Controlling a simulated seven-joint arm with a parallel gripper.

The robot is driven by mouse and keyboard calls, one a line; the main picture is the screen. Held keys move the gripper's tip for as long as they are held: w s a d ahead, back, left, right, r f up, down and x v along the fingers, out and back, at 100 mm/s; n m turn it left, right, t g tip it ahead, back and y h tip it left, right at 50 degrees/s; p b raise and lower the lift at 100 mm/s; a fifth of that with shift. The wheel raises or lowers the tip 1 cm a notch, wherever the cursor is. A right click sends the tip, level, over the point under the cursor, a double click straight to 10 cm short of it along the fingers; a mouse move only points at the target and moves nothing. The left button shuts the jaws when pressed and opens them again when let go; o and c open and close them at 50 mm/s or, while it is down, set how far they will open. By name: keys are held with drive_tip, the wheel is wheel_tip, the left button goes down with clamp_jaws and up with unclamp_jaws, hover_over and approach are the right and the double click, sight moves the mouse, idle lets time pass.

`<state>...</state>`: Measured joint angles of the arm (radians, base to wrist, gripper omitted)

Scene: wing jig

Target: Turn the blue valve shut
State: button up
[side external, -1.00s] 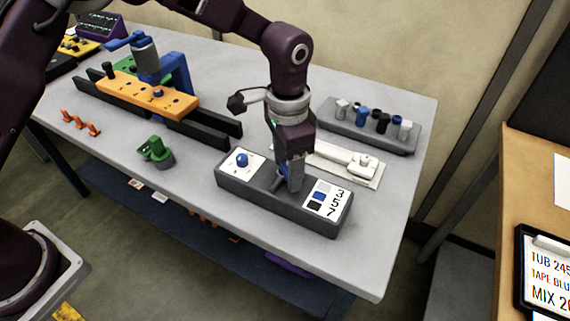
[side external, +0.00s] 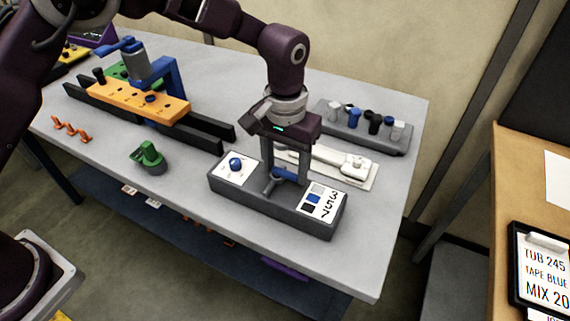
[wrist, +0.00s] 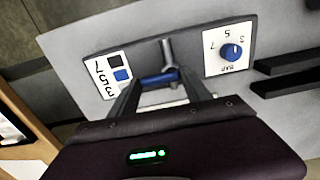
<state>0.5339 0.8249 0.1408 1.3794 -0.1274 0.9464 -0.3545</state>
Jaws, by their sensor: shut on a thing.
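The blue valve shows as a blue bar handle (side external: 288,173) on a grey pipe body (side external: 270,186), set in the middle of a dark grey box (side external: 245,197). In the wrist view the blue handle (wrist: 158,79) lies crosswise between the fingers, with the grey pipe (wrist: 167,48) beyond it. My gripper (side external: 290,183) points down over the box, its fingers at the two ends of the handle. It is shut on the handle; in the wrist view my gripper (wrist: 160,84) spans it lengthwise. The fingers partly hide the handle ends.
A blue dial knob (side external: 236,163) on a white plate is left of the valve, and a panel marked 3 5 7 (side external: 323,200) is right. A white fixture (side external: 345,165) lies close behind. A green part (side external: 149,157) stands left. The table front right is clear.

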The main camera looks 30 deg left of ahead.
sight(286, 171)
idle(0.5)
drive_tip(key=o, duration=1.4)
drive_tip(key=shift+c, duration=0.2)
wheel_tip(286, 171, up, 7)
drive_tip(key=shift+r, duration=0.1)
